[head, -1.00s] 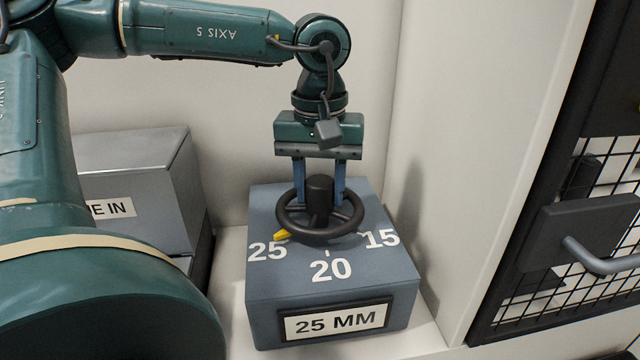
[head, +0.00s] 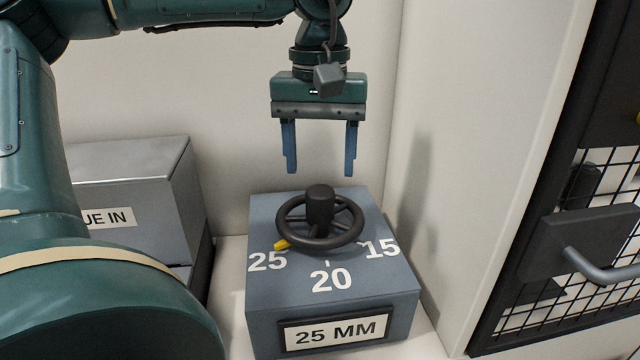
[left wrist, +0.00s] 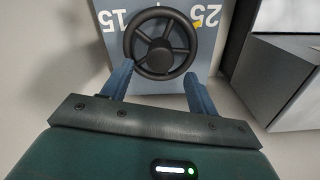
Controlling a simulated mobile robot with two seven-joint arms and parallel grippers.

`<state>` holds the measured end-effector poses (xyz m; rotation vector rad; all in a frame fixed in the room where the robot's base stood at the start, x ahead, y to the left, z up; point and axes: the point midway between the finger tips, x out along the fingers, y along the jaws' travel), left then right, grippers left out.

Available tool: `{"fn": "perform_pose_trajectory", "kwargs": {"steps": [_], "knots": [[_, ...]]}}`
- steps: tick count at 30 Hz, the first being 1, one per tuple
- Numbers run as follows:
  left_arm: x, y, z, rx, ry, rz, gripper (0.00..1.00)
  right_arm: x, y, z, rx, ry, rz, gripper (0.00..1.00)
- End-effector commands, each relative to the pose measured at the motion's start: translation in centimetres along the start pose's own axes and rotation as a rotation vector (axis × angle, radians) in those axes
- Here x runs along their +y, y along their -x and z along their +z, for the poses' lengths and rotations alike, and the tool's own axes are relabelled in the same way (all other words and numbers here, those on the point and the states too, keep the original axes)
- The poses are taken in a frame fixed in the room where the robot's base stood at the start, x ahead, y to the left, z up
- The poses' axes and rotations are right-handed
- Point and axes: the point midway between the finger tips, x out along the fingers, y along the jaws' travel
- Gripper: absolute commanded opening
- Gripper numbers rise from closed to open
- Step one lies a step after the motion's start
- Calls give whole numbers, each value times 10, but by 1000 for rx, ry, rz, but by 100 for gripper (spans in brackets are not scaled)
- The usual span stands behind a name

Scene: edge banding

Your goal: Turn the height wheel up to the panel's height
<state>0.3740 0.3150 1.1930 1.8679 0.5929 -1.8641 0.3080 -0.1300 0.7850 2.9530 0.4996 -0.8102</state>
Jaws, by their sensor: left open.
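The black height wheel (head: 320,220) sits on top of a blue-grey box (head: 400,285) marked 25, 20 and 15. Its yellow pointer (head: 281,244) is at the 25 mark, and the plate (head: 335,332) on the box front reads "25 MM". My left gripper (head: 320,170) is open and empty above and behind the wheel, apart from it. In the left wrist view the wheel (left wrist: 161,43) shows beyond the two spread fingers. My right gripper is not in view. No panel shows.
A grey metal box (head: 130,165) with a partly hidden label ending in "UE IN" stands left of the wheel box. A pale wall stands close on the right. Further right is a black mesh door (head: 560,290) with a grey handle (head: 598,267).

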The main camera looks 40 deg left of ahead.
Motion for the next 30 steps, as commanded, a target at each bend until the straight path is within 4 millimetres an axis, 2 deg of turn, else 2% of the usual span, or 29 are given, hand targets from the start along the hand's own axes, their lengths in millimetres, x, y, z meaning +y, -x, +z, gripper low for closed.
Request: {"fn": "perform_pose_trajectory", "kwargs": {"steps": [3, 10, 15, 30], "knots": [[0, 28, -1, 5, 2, 1, 59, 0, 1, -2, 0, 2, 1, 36], [0, 60, 0, 1, 0, 1, 59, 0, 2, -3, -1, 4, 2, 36], [0, 67, 0, 0, -1, 0, 59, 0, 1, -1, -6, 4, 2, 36], [0, 67, 0, 0, 0, 0, 59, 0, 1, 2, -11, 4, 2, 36]]}}
